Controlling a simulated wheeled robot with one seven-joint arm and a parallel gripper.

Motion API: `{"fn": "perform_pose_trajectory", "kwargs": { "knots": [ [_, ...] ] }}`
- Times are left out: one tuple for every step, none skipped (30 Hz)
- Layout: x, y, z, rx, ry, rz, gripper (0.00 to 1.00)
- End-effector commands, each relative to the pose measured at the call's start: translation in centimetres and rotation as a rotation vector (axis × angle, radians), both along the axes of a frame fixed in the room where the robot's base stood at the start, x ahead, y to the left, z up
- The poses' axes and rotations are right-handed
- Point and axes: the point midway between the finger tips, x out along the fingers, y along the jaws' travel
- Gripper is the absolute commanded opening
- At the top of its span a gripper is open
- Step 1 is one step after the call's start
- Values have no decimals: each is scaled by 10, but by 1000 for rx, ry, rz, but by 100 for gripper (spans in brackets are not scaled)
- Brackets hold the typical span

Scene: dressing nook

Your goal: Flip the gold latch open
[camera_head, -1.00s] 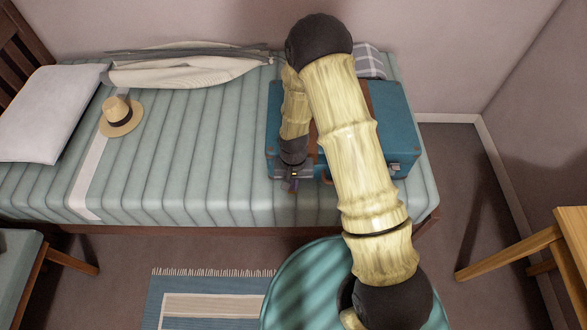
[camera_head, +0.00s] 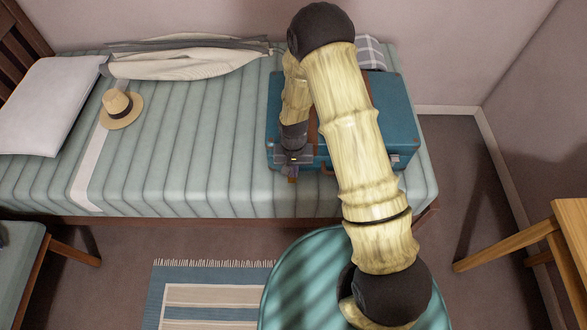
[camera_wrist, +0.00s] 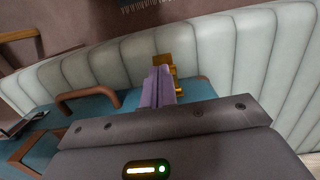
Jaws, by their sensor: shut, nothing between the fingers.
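The gold latch (camera_wrist: 163,61) shows in the wrist view at the front edge of the blue suitcase (camera_wrist: 205,90). My gripper (camera_wrist: 158,80) is shut, its purple fingers together and empty. The fingertips overlap the lower left of the latch in this view, and part of the latch shows behind them. I cannot tell whether they touch it. In the head view the suitcase (camera_head: 393,115) lies on the bed, and my gripper (camera_head: 292,178) is at its front left. The latch is hidden or too small to make out there.
A brown handle (camera_wrist: 88,98) and a silvery latch (camera_wrist: 20,125) are on the suitcase's front. The bed (camera_head: 200,150) also holds a straw hat (camera_head: 121,108) and a pillow (camera_head: 48,108). A wooden table (camera_head: 560,235) stands at the right.

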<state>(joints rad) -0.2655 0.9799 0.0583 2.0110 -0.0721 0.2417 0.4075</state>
Motion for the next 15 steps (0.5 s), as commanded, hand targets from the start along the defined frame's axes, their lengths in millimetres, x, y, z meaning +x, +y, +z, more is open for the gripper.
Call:
{"fn": "perform_pose_trajectory", "kwargs": {
  "knots": [
    [5,-1,4,1,-11,-2,0],
    [6,-1,6,1,-11,-2,0],
    [7,-1,9,1,-11,-2,0],
    [8,-1,12,1,-11,-2,0],
    [9,-1,16,1,-11,-3,0],
    [11,-2,21,1,-10,-4,0],
    [12,-2,25,1,-9,-4,0],
    [13,-2,29,1,-9,-5,0],
    [15,-3,35,1,-8,-6,0],
    [17,-3,40,1,-7,-7,0],
    [17,-4,43,1,-6,-7,0],
    [15,-3,46,1,-7,-6,0],
    [14,-3,50,1,-7,-7,0],
    [13,-3,55,2,-7,-7,0],
    [11,-3,61,1,-6,-7,0]
  ]
}}
